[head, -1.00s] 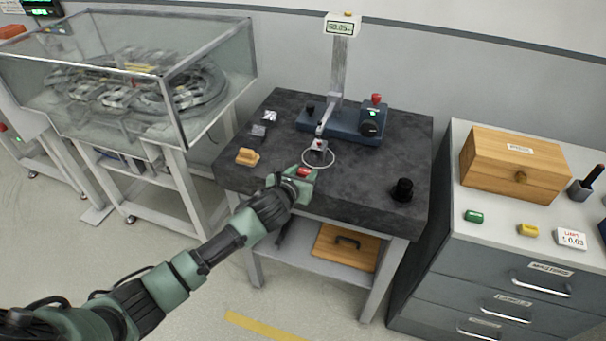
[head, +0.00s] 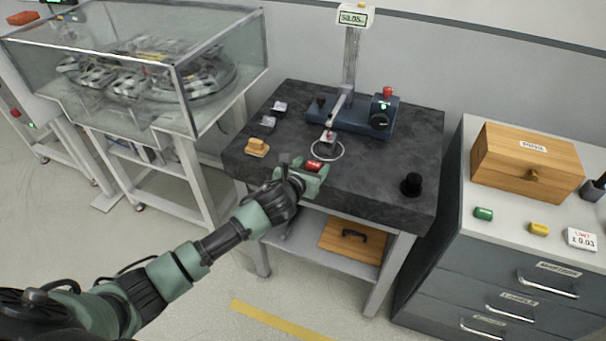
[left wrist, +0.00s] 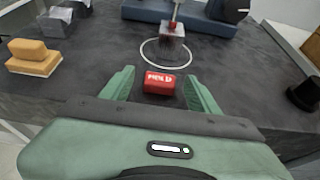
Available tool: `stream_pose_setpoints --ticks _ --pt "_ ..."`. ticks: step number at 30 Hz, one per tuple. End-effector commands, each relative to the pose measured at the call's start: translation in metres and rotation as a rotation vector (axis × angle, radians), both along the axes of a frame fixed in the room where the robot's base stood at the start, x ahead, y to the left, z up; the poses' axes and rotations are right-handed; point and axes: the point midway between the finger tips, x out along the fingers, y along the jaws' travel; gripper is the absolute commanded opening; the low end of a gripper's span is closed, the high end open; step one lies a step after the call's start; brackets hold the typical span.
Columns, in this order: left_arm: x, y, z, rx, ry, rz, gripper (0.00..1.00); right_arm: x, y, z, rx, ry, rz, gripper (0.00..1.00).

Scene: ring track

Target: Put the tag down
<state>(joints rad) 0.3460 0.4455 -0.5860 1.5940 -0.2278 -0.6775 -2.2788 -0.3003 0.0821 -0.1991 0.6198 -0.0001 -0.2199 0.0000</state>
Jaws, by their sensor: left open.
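The red tag (head: 314,165) with white lettering sits on the dark stone table top (head: 365,180), near its front edge and just in front of a white ring mark (head: 328,151). In the left wrist view the tag (left wrist: 160,82) lies between the fingers of my left gripper (left wrist: 158,76), with a small gap on each side. The left gripper (head: 309,178) is open around the tag and does not grip it. My right gripper is in neither view.
A blue gauge stand (head: 350,115) is behind the ring, its probe over a small block (left wrist: 172,35). A wooden block (head: 257,147) and two grey blocks are left; a black knob (head: 411,184) is right. A drawer cabinet (head: 500,270) and glass-cased track (head: 220,80) flank the table.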

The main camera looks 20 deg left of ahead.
Motion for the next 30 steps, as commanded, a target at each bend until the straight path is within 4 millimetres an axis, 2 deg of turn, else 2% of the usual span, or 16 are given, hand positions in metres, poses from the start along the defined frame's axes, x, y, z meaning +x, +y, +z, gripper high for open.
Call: stream_pose_setpoints --ticks 9,15,19,26,28,30 --pt "-0.063 0.003 0.025 0.003 0.0 -0.002 0.61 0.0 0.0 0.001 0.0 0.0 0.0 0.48" --pt "-0.091 0.003 0.037 0.002 0.001 -0.002 0.61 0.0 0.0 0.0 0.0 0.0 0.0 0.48" --pt "-0.098 0.003 0.04 0.0 0.0 -0.001 0.61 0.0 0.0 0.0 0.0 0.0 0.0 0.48" --pt "-0.1 0.003 0.041 -0.001 0.0 0.0 0.61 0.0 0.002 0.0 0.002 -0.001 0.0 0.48" --pt "-0.099 0.005 0.034 -0.021 0.012 0.013 0.61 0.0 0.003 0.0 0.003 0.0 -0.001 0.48" --pt "-0.098 0.011 0.012 -0.093 0.048 0.059 0.61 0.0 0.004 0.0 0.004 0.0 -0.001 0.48"
